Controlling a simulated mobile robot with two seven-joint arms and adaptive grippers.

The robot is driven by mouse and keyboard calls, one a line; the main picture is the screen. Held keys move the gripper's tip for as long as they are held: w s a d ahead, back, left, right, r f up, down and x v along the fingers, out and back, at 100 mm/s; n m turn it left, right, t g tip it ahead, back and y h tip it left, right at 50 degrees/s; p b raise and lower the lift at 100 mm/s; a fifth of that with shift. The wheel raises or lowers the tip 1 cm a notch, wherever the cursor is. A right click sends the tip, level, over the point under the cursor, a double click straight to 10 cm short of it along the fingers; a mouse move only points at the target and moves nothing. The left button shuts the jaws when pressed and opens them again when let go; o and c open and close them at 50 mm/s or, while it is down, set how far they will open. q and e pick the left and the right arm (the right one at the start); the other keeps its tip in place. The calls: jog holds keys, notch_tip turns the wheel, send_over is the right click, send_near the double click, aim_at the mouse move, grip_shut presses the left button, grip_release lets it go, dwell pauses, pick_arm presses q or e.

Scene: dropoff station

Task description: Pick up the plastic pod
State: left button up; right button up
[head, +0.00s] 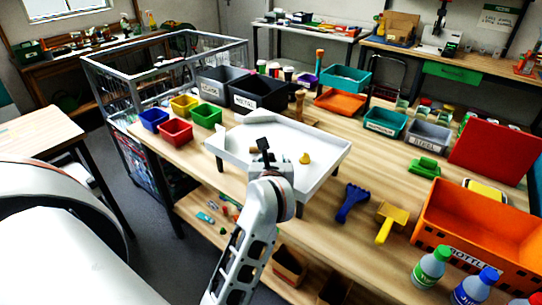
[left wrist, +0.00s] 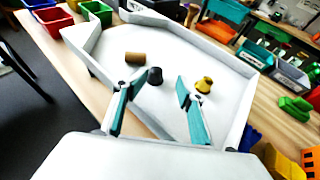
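A small black cup-shaped piece (left wrist: 155,76), which looks like the plastic pod, stands on the white tray (left wrist: 222,58) in the left wrist view. A brown cylinder (left wrist: 135,57) lies to its left and a small yellow piece (left wrist: 204,84) sits to its right. My left gripper (left wrist: 160,84) is open, its two teal-padded fingers apart, with the black piece showing between and beyond their tips. In the head view my left gripper (head: 265,160) is over the near part of the tray (head: 328,160) and hides the black piece. My right gripper is not in view.
Raised walls edge the tray. Red (head: 175,131), yellow and blue bins stand to its left, and dark bins (head: 260,92) behind it. A blue brush (head: 352,202), a yellow scoop (head: 391,220) and an orange crate (head: 478,235) are on the right.

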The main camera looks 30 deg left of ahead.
aim_at(270, 155)
pick_arm(q)
jog(key=x, duration=0.3)
jog(key=p+x, duration=0.1)
jog(key=x, duration=0.2)
jog(key=shift+s+a, duration=0.1)
jog(key=shift+a, duration=0.2)
jog(key=shift+c, duration=0.5)
jog(key=c, duration=0.7)
